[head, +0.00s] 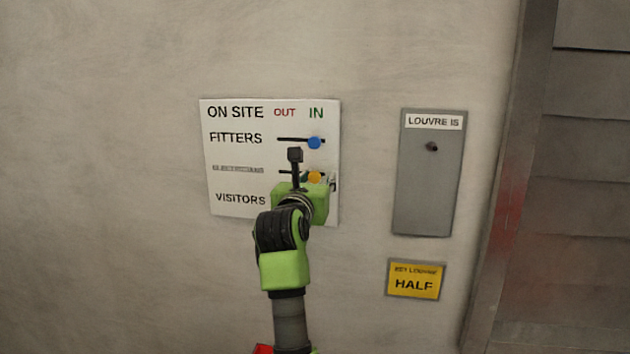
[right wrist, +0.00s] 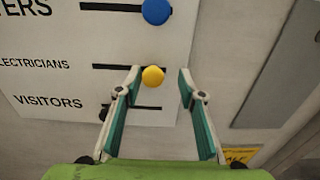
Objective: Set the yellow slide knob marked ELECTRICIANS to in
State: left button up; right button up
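The white ON SITE board (head: 230,180) hangs on the wall with OUT and IN columns. The yellow ELECTRICIANS knob (head: 314,177) sits at the right part of its slot, below IN; the right wrist view shows the knob (right wrist: 153,76) and the slot running left from it. My right gripper (head: 316,182) is at the board, open, with its fingertips (right wrist: 160,72) either side of the yellow knob. The left finger is very close to the knob; I cannot tell if they touch. A clear gap shows on the right. My left gripper is out of view.
The blue FITTERS knob (head: 314,142) is just above, also below IN. A dark knob (right wrist: 103,113) on the VISITORS slot is partly behind my left finger. A grey LOUVRE panel (head: 428,190) and yellow HALF sign (head: 414,281) are to the right.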

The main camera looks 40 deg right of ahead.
jog(key=shift+a, duration=0.3)
jog(key=v, duration=0.7)
jog(key=shift+s+d, duration=0.1)
